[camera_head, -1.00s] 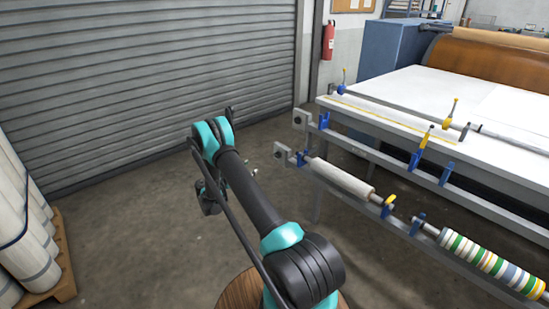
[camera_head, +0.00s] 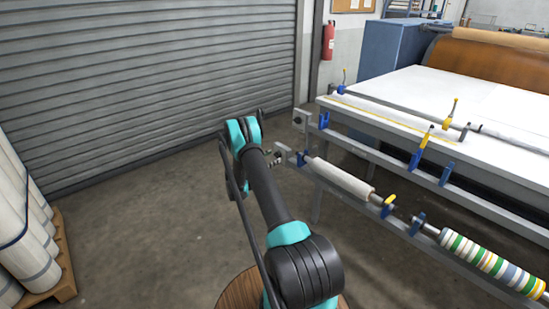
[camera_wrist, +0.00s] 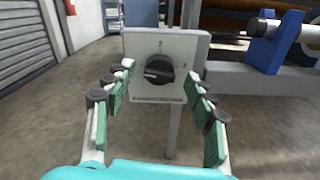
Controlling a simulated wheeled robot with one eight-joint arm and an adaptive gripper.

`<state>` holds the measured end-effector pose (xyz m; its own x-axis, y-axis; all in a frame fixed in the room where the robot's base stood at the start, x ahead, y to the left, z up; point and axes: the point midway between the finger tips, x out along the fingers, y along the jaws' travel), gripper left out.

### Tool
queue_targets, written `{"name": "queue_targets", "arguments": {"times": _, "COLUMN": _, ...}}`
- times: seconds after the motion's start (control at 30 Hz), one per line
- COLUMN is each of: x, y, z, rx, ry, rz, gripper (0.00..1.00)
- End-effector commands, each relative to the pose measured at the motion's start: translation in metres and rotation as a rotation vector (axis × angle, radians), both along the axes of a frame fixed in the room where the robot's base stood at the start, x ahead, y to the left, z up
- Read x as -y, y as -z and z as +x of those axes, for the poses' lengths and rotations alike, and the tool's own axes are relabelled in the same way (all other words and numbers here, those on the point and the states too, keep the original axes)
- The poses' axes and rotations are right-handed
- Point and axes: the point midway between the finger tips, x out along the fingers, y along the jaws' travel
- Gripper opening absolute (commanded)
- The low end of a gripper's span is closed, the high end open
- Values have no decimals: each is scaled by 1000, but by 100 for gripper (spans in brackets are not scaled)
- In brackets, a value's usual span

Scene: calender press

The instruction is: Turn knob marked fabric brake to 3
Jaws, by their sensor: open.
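A black round knob (camera_wrist: 159,70) sits on a pale square plate (camera_wrist: 140,42) in the wrist view. Its light pointer line seems to point left. Small marks stand around it, and the label below is too small to read. My gripper (camera_wrist: 160,76) is open, with its green-padded fingers on the left and right of the knob, apart from it. In the head view my gripper (camera_head: 272,158) is small and partly hidden by my arm, close to the lower plate (camera_head: 281,153) at the end of the frame's lower rail.
A second plate (camera_head: 300,120) is on the upper rail. The lower rail carries a white roll (camera_head: 340,180) and a striped roll (camera_head: 482,258). In the wrist view a blue bracket (camera_wrist: 265,50) stands right of the plate. The floor (camera_head: 150,240) left of the press is clear.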

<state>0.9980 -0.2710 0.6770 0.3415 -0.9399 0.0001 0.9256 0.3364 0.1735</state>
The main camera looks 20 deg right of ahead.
Motion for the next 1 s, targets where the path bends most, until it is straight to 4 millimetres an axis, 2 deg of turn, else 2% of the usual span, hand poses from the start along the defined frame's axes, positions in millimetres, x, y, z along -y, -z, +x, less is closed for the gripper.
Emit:
{"name": "queue_targets", "arguments": {"times": 0.2, "x": 16, "y": 0, "z": 6, "rx": 0, "ry": 1, "rz": 0, "gripper": 56}}
{"name": "queue_targets", "arguments": {"times": 0.5, "x": 18, "y": 0, "z": 7, "rx": 0, "ry": 0, "rz": 0, "gripper": 56}}
{"name": "queue_targets", "arguments": {"times": 0.9, "x": 18, "y": 0, "z": 6, "rx": 0, "ry": 0, "rz": 0, "gripper": 7}}
{"name": "queue_targets", "arguments": {"times": 1.0, "x": 18, "y": 0, "z": 6, "rx": 1, "ry": 0, "rz": 0, "gripper": 5}}
